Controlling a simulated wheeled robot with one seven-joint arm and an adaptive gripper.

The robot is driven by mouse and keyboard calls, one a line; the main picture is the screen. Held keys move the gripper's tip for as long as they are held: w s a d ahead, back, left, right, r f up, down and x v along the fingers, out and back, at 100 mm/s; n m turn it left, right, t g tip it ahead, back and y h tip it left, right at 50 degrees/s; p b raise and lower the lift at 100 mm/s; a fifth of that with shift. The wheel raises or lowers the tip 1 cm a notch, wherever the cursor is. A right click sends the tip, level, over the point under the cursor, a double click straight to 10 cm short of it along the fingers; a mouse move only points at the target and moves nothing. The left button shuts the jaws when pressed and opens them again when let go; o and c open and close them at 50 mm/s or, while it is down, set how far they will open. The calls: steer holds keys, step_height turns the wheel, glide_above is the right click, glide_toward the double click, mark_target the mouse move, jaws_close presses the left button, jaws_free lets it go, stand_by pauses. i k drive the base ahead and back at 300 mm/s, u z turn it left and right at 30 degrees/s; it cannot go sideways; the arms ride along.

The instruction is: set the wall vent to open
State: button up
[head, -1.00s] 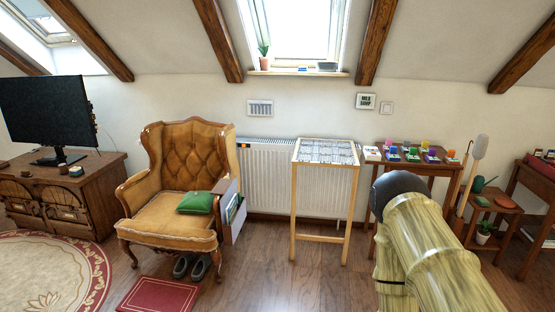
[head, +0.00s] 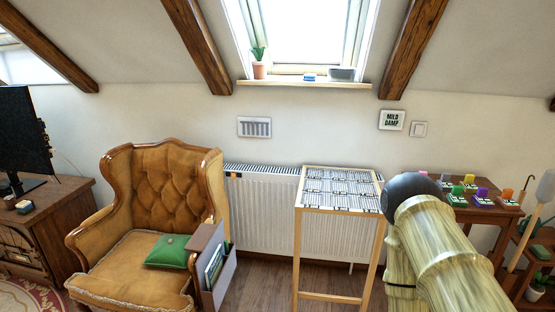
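The wall vent (head: 254,127) is a small white rectangular plate with dark upright slats. It is fixed on the wall above the radiator, between the armchair and the window. Whether its slats stand open or shut is too small to tell. My arm shows at the lower right in the head view, well to the right of the vent and apart from it. My gripper cannot be made out.
A radiator (head: 262,205) runs along the wall below the vent. A leather armchair (head: 160,190) stands at the left, with a side pocket of magazines (head: 217,268). A wooden stand with a patterned top (head: 340,190) is in front of the radiator. Floor shows between chair and stand.

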mark_target(252, 124)
steer(key=u, duration=0.1)
steer(key=i, duration=1.25)
steer(key=u, duration=0.1)
steer(key=k, duration=0.65)
steer(key=z, duration=0.3)
steer(key=i, duration=0.7)
steer(key=z, duration=0.05)
